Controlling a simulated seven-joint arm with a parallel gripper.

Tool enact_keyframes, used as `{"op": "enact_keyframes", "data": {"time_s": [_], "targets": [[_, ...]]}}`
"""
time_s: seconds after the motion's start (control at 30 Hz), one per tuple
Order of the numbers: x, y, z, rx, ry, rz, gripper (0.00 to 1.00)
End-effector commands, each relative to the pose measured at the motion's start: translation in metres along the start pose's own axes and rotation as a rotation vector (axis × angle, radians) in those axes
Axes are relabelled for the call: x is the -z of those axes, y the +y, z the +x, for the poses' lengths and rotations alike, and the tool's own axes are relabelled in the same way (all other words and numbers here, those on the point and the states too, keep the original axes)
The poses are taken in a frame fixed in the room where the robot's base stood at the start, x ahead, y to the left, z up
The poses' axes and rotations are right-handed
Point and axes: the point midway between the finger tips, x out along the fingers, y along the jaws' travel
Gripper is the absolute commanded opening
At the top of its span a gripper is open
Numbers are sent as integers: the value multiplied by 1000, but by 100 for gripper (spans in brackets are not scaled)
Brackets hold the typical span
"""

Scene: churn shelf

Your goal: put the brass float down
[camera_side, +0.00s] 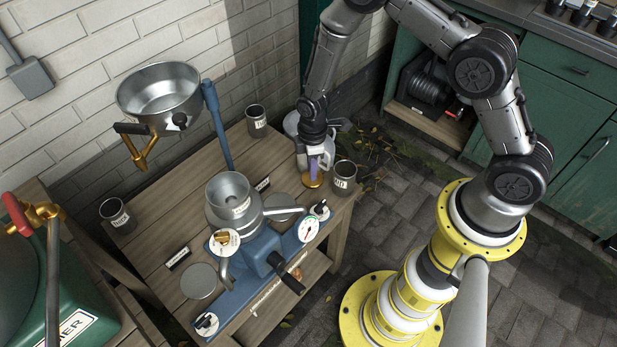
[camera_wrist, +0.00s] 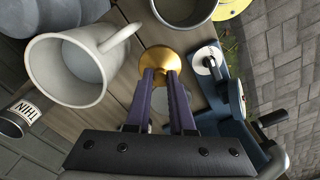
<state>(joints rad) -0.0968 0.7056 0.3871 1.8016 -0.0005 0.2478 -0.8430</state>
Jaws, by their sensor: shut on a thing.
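The brass float (camera_wrist: 158,58), a round gold disc with a narrower stem, sits between the fingers of my gripper (camera_wrist: 160,75) in the wrist view.
A grey handled jug (camera_wrist: 65,70) stands close beside the float. A metal cup (camera_side: 344,178) is just right of it. A blue machine (camera_side: 255,268) with a metal bowl (camera_side: 228,194) fills the table's middle. Another cup (camera_side: 256,121) stands at the back. A large pan (camera_side: 160,95) is raised at left.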

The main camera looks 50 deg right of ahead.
Motion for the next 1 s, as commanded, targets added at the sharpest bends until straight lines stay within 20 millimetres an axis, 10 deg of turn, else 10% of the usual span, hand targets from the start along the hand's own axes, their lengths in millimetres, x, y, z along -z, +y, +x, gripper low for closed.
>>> {"op": "enact_keyframes", "data": {"time_s": [0.77,0.8,1.0], "targets": [[0,0,45,0,0,0,0],[0,0,45,0,0,0,25],[0,0,44,0,0,0,51]]}}
